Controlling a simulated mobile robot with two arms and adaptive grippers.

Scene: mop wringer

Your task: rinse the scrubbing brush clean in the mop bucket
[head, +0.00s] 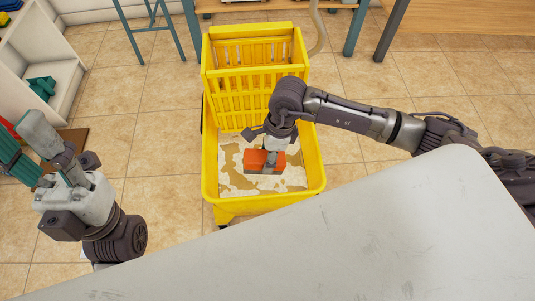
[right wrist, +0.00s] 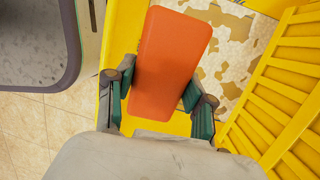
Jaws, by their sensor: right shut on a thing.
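The scrubbing brush (head: 254,158) is an orange block with a greyish lower side. My right gripper (head: 269,152) is shut on it from above, over the front basin of the yellow mop bucket (head: 209,182). In the right wrist view the brush (right wrist: 170,60) sits between the two teal-padded fingers. Its bristles are hidden there. The water (head: 292,178) in the basin is brown with pale patches. I cannot tell whether the brush touches it. My left gripper (head: 28,152) is at the far left, away from the bucket; its opening is unclear.
A yellow slatted wringer (head: 235,92) stands at the back of the bucket. A grey-white table (head: 350,240) fills the front, its edge close to the bucket. A white shelf (head: 58,85) stands at the left. Tiled floor (head: 160,125) is open left of the bucket.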

